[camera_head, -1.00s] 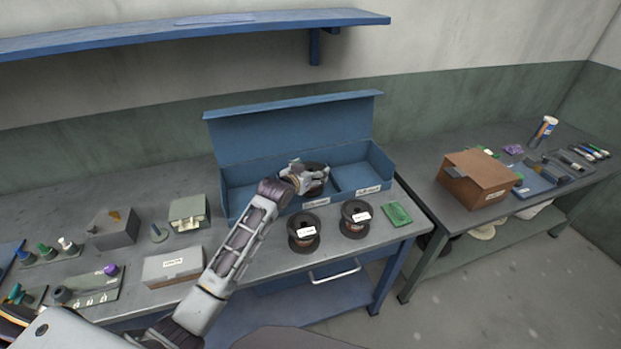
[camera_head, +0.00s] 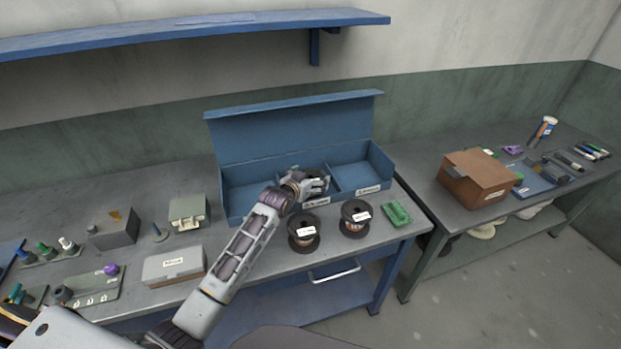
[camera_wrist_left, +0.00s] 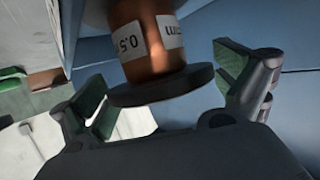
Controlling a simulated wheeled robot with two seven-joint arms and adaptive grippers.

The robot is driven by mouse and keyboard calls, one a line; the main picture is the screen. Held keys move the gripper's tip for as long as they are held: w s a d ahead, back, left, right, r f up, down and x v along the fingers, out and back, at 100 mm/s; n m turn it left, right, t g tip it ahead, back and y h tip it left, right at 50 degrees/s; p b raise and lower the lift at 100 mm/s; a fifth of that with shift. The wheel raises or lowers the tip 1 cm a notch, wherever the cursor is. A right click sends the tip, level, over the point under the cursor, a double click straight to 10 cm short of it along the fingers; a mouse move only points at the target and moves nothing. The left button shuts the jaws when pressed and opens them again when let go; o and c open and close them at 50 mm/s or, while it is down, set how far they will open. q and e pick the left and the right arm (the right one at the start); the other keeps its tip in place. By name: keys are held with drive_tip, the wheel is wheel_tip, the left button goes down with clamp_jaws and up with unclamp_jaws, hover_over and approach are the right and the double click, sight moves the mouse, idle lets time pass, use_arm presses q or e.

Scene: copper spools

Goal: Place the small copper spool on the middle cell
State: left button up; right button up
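The blue box (camera_head: 232,203) with its raised back panel stands on the bench and has three cells side by side. My left gripper (camera_head: 315,184) is at the front of the middle cell. A dark-flanged copper spool (camera_wrist_left: 158,68) with a white label is in the left wrist view, between the spread fingers of my left gripper (camera_wrist_left: 168,85). Gaps show beside its flange, so the gripper looks open around it. In the head view this spool is mostly hidden by the gripper, inside the middle cell; its exact seating cannot be told. My right gripper is not in view.
Two other labelled spools, one on the left (camera_head: 303,241) and one on the right (camera_head: 355,227), stand before the box. A green item (camera_head: 397,213) lies to their right. A grey case (camera_head: 174,268) lies left of my arm. The outer cells look empty.

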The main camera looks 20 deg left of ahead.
use_arm(q)
drive_tip(key=shift+r, duration=0.15)
drive_tip(key=v, duration=1.2)
idle(0.7)
idle(0.4)
